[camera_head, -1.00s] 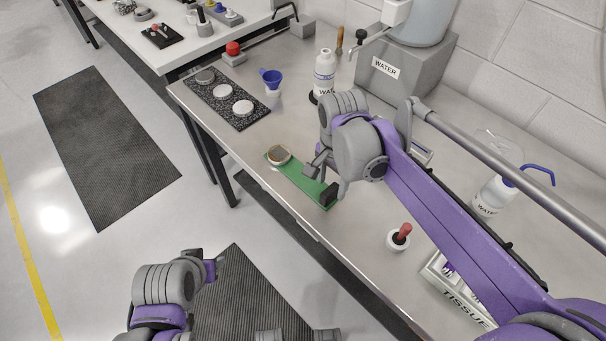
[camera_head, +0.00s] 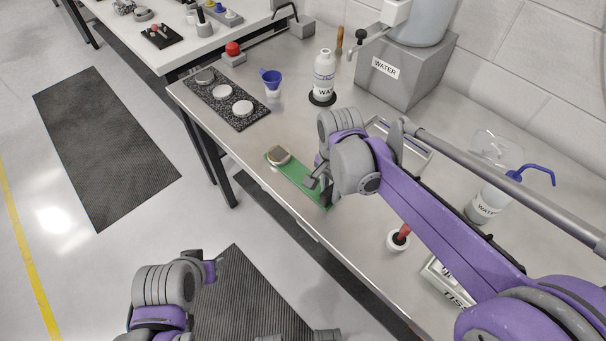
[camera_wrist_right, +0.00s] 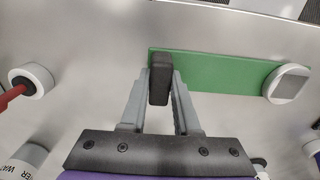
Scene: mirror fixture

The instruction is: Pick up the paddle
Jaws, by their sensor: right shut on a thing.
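The paddle is a flat green strip (camera_head: 290,178) lying near the front edge of the steel table, with a round grey-topped disc (camera_head: 279,155) at its far end. In the right wrist view its green face (camera_wrist_right: 215,70) runs to the right, with the disc (camera_wrist_right: 287,83) at that end and an upright black grip (camera_wrist_right: 159,80) at the other. My right gripper (camera_head: 321,188) is at the grip end. Its fingers are shut on the black grip. My left gripper (camera_head: 212,268) is low at the left, away from the table; its fingers are too unclear to read.
A red-handled tool in a white holder (camera_head: 398,240) stands right of my gripper. Behind are a white water bottle (camera_head: 324,75), a blue funnel (camera_head: 271,80) and a black speckled plate (camera_head: 222,95) with discs. My right arm covers part of the table.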

